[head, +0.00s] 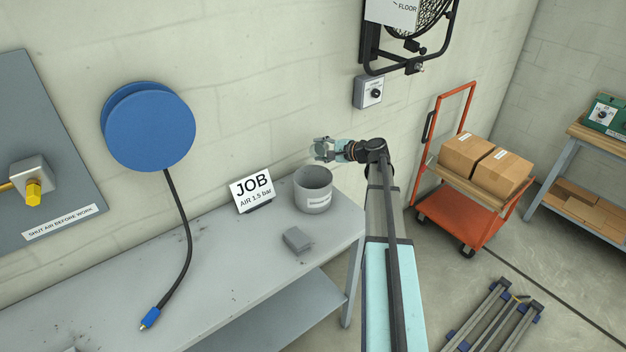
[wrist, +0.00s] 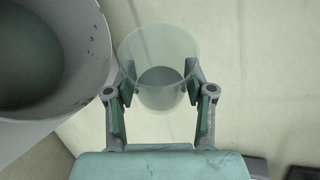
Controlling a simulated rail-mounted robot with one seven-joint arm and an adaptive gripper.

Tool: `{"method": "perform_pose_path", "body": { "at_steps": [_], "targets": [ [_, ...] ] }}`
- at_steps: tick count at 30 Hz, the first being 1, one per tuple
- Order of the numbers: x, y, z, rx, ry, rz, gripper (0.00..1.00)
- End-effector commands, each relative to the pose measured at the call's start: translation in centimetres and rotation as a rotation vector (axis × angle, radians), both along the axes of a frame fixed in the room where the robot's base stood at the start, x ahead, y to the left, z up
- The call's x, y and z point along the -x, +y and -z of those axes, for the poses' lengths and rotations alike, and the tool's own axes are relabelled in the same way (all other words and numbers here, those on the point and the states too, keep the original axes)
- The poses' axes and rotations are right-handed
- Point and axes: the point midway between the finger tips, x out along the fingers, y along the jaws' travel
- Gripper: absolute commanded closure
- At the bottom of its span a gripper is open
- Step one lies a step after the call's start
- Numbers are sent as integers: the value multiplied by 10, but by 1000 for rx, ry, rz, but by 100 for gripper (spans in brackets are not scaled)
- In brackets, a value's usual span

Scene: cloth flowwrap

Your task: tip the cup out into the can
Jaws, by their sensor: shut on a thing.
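The cup (wrist: 158,50) is clear and see-through, with a grey patch at its lower end in the wrist view; I cannot tell whether that is contents or the base. My gripper (wrist: 158,98) is shut on the cup, one finger on each side of it. In the head view my gripper (head: 324,150) is above the table's back right part, just above the can's rim in the picture. The can (head: 313,192) is grey, open-topped and upright, with a label on its side. The wrist view shows the can's wide mouth (wrist: 95,50) to the left of the cup. The can's bottom is in shadow.
A JOB card (head: 252,191) stands left of the can on the grey table (head: 215,262). A small grey block (head: 297,239) lies in front of the can. A blue hose reel (head: 149,127) hangs on the wall, its hose reaching down over the table. An orange cart (head: 462,208) with boxes stands right.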

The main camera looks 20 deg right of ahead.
Motion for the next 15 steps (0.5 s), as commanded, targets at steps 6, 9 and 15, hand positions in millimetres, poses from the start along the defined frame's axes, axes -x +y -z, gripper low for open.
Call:
{"method": "perform_pose_path", "body": {
  "at_steps": [6, 9, 15],
  "targets": [
    [0, 1, 1, 21, -21, 0, 87],
    [0, 1, 0, 29, -32, -1, 87],
    [0, 1, -2, 48, -52, 0, 87]
  ]
}}
